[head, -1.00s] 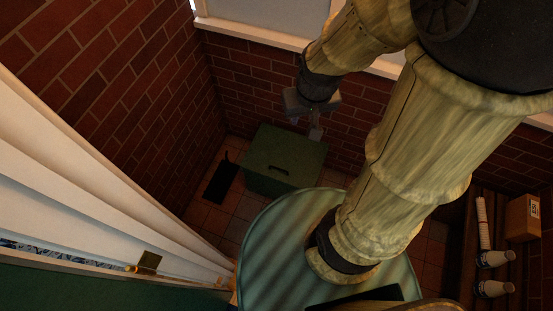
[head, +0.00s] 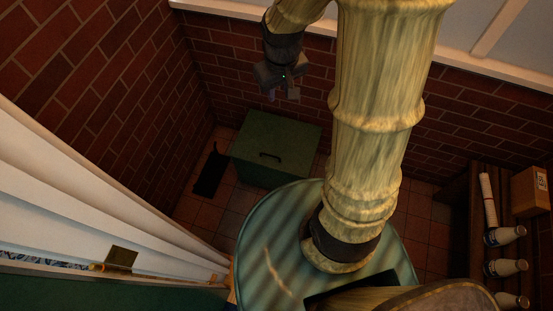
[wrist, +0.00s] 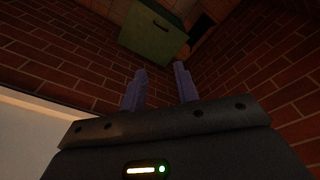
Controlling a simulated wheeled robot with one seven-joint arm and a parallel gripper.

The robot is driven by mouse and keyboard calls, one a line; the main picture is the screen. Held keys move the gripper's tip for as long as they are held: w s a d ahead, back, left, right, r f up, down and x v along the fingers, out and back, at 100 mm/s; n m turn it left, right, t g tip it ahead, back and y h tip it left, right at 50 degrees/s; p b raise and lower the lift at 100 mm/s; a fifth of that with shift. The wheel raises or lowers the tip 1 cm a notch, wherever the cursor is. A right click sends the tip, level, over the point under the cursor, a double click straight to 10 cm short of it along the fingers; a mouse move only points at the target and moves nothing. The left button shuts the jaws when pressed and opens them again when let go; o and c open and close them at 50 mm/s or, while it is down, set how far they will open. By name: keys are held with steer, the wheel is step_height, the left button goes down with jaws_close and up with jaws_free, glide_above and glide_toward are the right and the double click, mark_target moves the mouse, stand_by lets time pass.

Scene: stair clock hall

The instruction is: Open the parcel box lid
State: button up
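The green parcel box (head: 272,144) stands on the tiled floor in the brick corner, with its lid shut. A dark handle slot (head: 270,156) shows near the lid's front edge. In the wrist view the box (wrist: 152,34) lies beyond the fingertips, upside down, with its slot facing up. My gripper (head: 282,95) hangs in the air above and behind the box, near the back brick wall, apart from the lid. In the wrist view its two fingers (wrist: 159,72) are spread with nothing between them.
A white door (head: 100,200) with a brass latch fills the left. A bench at right holds a cardboard box (head: 529,192), a rolled paper (head: 488,200) and several bottles (head: 505,235). My round base stands before the box.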

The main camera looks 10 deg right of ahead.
steer(key=w+f+n+g+b, duration=0.1)
steer(key=w+f+n+b, duration=0.1)
steer(key=w+f+b, duration=0.35)
steer(key=w+f+n+b, duration=0.1)
steer(key=w+f+b, duration=0.1)
steer(key=f+b, duration=0.65)
steer(key=w+f+n+g+b, duration=0.1)
steer(key=w+f+n+b, duration=0.3)
steer(key=f, duration=0.6)
steer(key=n+g+y+b, duration=0.1)
steer(key=n+g+b, duration=0.1)
steer(key=b, duration=1.9)
glide_above(275, 157)
steer(key=w+d, duration=0.2)
steer(key=w, duration=0.1)
steer(key=w+d+f+x, duration=0.1)
steer(key=w+x, duration=0.1)
steer(key=x, duration=0.9)
steer(key=w+d+x, duration=0.1)
steer(key=w+x, duration=0.1)
steer(key=x, duration=1)
steer(key=shift+w+d+r, duration=0.15)
steer(key=shift+w+r, duration=0.05)
steer(key=shift+w, duration=0.2)
